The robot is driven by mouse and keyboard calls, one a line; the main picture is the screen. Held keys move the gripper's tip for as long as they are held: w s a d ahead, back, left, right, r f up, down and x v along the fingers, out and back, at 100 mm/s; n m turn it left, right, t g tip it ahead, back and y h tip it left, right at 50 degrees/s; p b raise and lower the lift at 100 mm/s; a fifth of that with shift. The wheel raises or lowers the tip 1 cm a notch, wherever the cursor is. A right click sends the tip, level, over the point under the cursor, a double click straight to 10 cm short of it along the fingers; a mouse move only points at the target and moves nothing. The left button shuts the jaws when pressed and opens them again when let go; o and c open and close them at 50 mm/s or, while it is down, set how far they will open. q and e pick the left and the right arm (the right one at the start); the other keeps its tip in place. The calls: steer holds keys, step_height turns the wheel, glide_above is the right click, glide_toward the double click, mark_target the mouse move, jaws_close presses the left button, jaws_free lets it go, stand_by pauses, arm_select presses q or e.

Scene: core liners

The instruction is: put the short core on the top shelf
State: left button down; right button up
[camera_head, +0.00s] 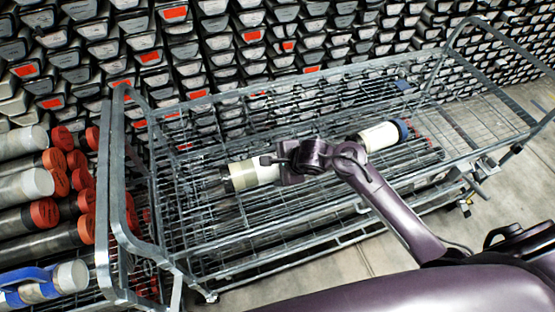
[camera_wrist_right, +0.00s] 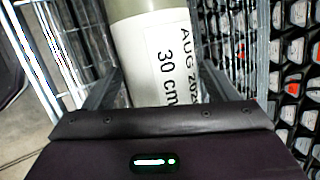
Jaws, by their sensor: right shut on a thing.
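My right gripper (camera_head: 282,164) is shut on the short core (camera_head: 252,173), a pale tube with a printed label. In the right wrist view the core (camera_wrist_right: 145,50) lies between the two fingers (camera_wrist_right: 158,88), and its label reads "30 cm". In the head view the core is above the wire cart and its left end sticks out past the gripper. A white tube section with a dark blue end (camera_head: 382,135) shows right of my wrist; I cannot tell whether it is a separate core. The cart's top wire shelf (camera_head: 300,115) spans the middle. My left gripper is not in view.
Several long tubes with red caps (camera_head: 45,213) are stacked at the left, beside the cart's upright end frame (camera_head: 122,190). A tube with a blue part (camera_head: 40,283) lies at the lower left. A wall of trays (camera_head: 215,45) stands behind the cart.

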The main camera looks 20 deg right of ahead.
steer(key=shift+w+f+b, duration=0.2)
steer(key=shift+f+b, duration=0.1)
steer(key=shift+f, duration=1.55)
steer(key=o, duration=1.6)
steer(key=shift+s+f, duration=0.25)
steer(key=o, duration=0.4)
steer(key=shift+s+r, duration=0.1)
steer(key=shift+r, duration=0.05)
steer(key=p+v, duration=0.2)
steer(key=v, duration=0.9)
steer(key=shift+s+d+r+p, duration=0.15)
steer(key=shift+s+r+p, duration=0.1)
steer(key=shift+r+p, duration=0.05)
